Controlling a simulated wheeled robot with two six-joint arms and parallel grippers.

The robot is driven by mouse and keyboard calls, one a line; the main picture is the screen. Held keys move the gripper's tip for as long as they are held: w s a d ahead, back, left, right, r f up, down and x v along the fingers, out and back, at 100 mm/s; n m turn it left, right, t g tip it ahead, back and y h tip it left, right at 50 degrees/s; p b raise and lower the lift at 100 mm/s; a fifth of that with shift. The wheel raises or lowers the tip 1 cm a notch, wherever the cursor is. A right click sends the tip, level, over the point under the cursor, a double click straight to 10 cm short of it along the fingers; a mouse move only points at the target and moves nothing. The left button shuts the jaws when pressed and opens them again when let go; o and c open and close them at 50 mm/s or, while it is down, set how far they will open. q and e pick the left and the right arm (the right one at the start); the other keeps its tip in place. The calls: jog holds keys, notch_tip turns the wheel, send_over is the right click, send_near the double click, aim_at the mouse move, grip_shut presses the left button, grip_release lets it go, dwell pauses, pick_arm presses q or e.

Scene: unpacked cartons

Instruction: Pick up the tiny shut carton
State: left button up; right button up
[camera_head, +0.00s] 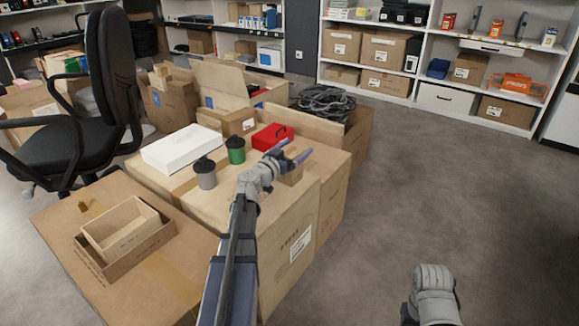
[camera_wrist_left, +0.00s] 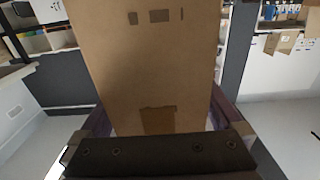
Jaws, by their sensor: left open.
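The tiny shut carton (camera_head: 293,174) is a small brown box on top of the large cartons, partly hidden by my left gripper (camera_head: 288,157). In the left wrist view, the tiny shut carton (camera_wrist_left: 155,65) fills the middle, a plain brown face with printed marks and a tape strip. My left gripper is open, with one purple finger on each side of the carton. Whether the fingers touch it I cannot tell. A grey part of my right arm shows at the lower right of the head view; its fingers are not visible.
A red box (camera_head: 272,136), green canister (camera_head: 236,150), grey canister (camera_head: 205,172) and white box (camera_head: 182,148) stand nearby on the cartons. An open carton (camera_head: 341,118) holds black cable behind. An open tray (camera_head: 120,228) sits at left. The floor at right is clear.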

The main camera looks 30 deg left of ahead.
pick_arm(q)
jog(key=c, duration=1.4)
jog(key=shift+r, duration=0.1)
notch_tip(320, 180, up, 16)
jog(key=p, duration=1.5)
jog(key=shift+f+p, duration=0.25)
jog(key=shift+p, duration=0.1)
